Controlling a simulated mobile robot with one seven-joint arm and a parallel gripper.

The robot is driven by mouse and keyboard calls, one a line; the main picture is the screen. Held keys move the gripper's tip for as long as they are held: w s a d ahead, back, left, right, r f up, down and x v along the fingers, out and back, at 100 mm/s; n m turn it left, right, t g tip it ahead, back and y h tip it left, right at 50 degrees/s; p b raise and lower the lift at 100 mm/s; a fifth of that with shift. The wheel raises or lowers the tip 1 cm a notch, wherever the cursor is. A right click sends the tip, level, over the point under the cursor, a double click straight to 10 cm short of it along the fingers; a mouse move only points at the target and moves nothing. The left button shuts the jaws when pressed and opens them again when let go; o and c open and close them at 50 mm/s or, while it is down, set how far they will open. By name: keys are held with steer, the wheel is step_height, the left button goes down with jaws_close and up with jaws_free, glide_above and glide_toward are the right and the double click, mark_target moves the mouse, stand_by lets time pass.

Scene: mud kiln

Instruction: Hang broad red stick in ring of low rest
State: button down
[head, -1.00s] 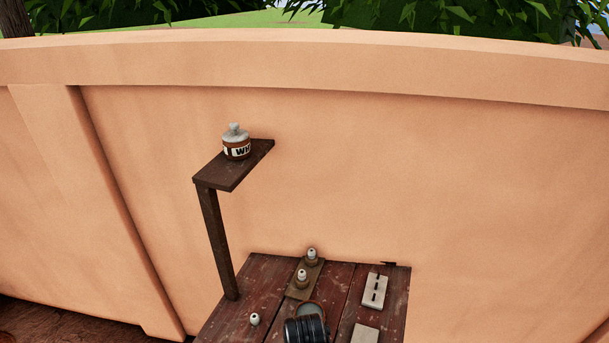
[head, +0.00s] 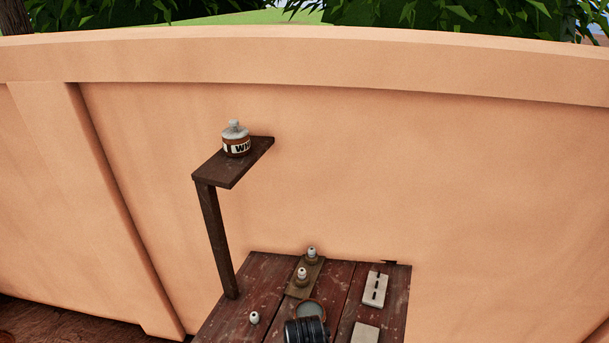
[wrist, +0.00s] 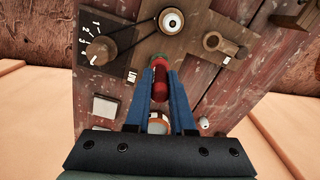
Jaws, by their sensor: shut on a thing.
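In the wrist view my gripper (wrist: 160,72), with two blue fingers, is shut on a red stick (wrist: 160,86). The stick shows apart from this ring in the picture. The gripper and stick cannot be made out in the head view.
A round white-topped piece (wrist: 171,20) on a wooden block is just beyond the stick. A dial (wrist: 100,48) is at left. In the head view a labelled jar (head: 236,143) stands on a raised shelf (head: 217,171). A slotted pale block (head: 375,289) lies on the table (head: 251,281).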

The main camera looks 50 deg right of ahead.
steer(key=shift+f+b, duration=0.4)
steer(key=shift+f, duration=0.4)
stand_by(0.4)
steer(key=shift+c, duration=1)
jaws_free()
steer(key=shift+r, duration=0.1)
step_height(320, 180, up, 8)
steer(key=p, duration=0.7)
steer(key=shift+f+p, duration=0.25)
steer(key=shift+p, duration=0.05)
steer(key=shift+f, duration=0.1)
